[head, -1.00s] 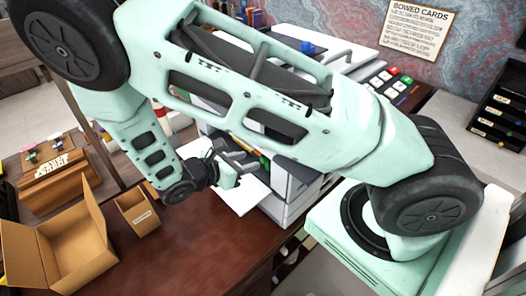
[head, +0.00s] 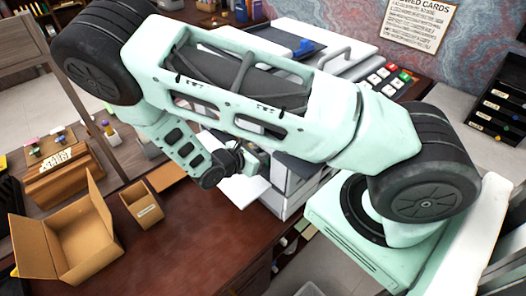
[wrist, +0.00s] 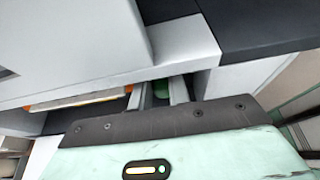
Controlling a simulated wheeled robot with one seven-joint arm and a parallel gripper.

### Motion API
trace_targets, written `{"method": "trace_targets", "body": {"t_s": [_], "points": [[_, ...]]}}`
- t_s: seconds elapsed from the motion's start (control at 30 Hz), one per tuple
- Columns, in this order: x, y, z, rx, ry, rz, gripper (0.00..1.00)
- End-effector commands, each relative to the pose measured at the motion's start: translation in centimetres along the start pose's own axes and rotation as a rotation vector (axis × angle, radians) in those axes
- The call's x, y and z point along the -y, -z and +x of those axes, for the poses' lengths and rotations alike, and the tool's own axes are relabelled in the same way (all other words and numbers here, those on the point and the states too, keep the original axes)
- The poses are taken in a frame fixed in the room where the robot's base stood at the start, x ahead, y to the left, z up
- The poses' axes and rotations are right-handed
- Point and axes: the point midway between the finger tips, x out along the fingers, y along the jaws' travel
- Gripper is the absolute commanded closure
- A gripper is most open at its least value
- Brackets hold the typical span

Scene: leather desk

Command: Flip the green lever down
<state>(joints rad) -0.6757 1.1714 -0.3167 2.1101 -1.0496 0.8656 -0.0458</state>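A small green part (wrist: 161,88), which looks like the green lever, shows in the wrist view under the edge of a light grey machine panel. Only a little of it shows; its angle is hidden. My gripper (wrist: 160,92) reaches under that edge with its two grey fingers apart, one on each side of the green part in the picture. I cannot tell whether they touch it. In the head view my gripper (head: 254,160) is at the machine's (head: 298,190) left side, partly covered by my arm. The lever cannot be made out there.
The panel overhangs my fingers closely. An open cardboard box (head: 75,240) and a smaller box (head: 145,208) stand on the desk (head: 200,235) at left. A wooden card box (head: 55,170) is behind them. The desk front is clear. A keypad (head: 385,80) is behind my arm.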

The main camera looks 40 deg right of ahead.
Motion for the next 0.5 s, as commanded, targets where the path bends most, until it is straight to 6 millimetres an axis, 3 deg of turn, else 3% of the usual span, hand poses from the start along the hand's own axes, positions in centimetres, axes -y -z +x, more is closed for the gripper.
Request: {"method": "trace_targets", "body": {"t_s": [0.5], "points": [[-0.1,1.2,-0.6,0.134,-0.003,-0.001,1.0]]}}
